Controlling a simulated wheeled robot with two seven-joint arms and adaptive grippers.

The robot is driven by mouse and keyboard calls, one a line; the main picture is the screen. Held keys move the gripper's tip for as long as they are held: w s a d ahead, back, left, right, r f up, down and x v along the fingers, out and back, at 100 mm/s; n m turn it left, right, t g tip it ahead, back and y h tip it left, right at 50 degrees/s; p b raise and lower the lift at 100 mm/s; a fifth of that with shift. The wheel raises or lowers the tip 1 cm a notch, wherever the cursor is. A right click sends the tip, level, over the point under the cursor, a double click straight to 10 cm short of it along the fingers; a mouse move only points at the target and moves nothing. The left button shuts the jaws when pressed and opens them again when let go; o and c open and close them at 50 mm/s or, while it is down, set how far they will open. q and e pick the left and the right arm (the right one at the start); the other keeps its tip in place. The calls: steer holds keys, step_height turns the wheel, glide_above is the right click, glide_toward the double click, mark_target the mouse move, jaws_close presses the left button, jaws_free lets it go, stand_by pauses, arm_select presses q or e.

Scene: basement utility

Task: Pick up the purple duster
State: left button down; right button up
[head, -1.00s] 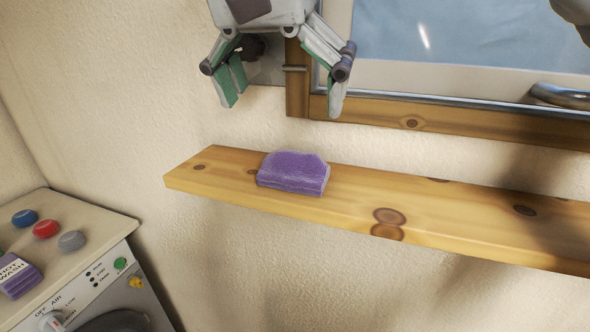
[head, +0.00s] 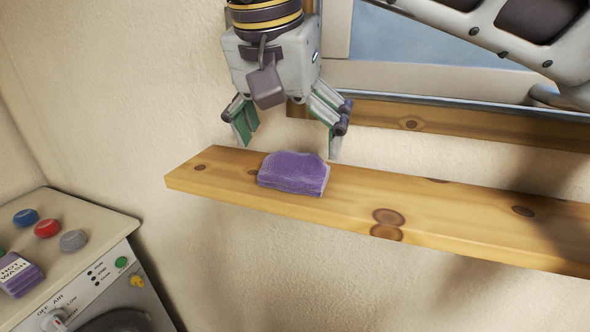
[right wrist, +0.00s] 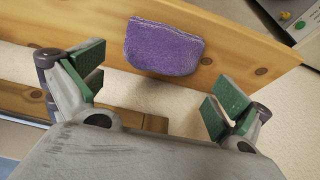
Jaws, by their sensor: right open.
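The purple duster (head: 293,172) lies flat on the wooden shelf (head: 440,210), toward the shelf's left end. My right gripper (head: 288,142) hangs above and slightly behind the duster, fingers pointing down. Its fingers are spread apart and empty, and they do not touch the duster. In the right wrist view, the duster (right wrist: 163,48) shows beyond and between the two green-padded fingertips (right wrist: 160,92). My left gripper is not in the views.
A window with a wooden frame (head: 400,110) and a metal handle is behind the shelf. At lower left a washing machine (head: 85,225) carries blue, red and grey caps and a purple block labelled "HOT WASH" (head: 18,272). The shelf right of the duster is bare.

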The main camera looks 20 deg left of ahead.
mark_target(294, 154)
steer(key=shift+p+x, duration=0.75)
steer(key=shift+x, duration=1.75)
steer(key=shift+s, duration=0.15)
steer(key=c, duration=0.8)
